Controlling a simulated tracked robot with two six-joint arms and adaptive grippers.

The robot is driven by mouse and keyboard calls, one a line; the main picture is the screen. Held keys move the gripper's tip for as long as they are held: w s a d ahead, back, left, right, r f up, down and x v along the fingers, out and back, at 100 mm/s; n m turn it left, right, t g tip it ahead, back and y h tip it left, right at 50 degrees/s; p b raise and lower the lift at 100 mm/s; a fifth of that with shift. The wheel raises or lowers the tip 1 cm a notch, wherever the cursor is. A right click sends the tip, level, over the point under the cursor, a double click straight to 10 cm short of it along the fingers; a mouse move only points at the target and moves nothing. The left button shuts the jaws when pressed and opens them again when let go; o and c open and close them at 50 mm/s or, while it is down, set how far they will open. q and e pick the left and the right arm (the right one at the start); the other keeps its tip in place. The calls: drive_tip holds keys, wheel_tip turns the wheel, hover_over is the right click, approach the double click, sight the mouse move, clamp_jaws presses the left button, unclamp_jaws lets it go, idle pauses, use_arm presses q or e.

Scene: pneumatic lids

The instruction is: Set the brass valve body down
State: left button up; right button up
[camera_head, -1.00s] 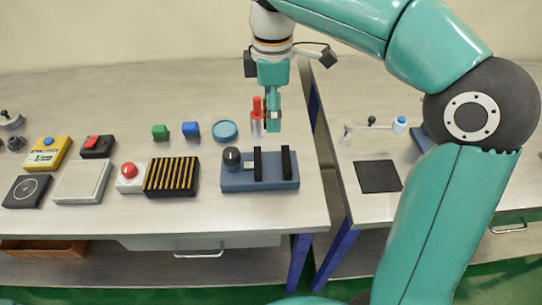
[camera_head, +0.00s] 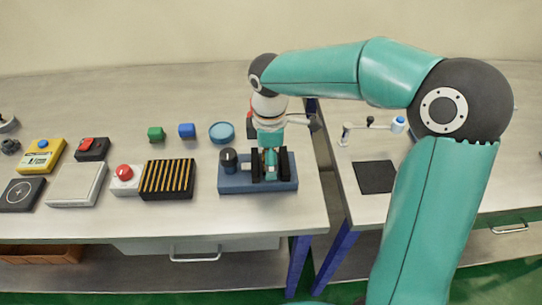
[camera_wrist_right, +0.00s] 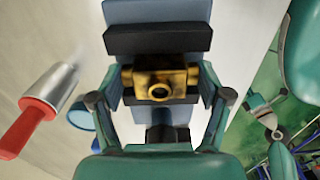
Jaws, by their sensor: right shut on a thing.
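The brass valve body (camera_wrist_right: 158,84) shows in the right wrist view, with a round port facing the camera. My right gripper (camera_wrist_right: 163,70) is shut on it, one finger at each side. In the head view this gripper (camera_head: 270,166) points down over the blue fixture (camera_head: 232,184), between its two black bars, and hides the valve body. The wrist view shows one black bar (camera_wrist_right: 158,39) just beyond the brass body. Whether the body touches the fixture's base cannot be told. My left gripper is not in view.
A red-handled metal cylinder (camera_wrist_right: 48,95) stands close beside the gripper. A blue round dish (camera_head: 222,132) lies behind the fixture, and a black-and-yellow striped block (camera_head: 167,179) is to its left. A gap separates this bench from the right one, which holds a black mat (camera_head: 375,177).

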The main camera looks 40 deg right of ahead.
drive_tip(key=o, duration=1.5)
wheel_tip(320, 180, up, 12)
drive_tip(key=shift+p, duration=0.45)
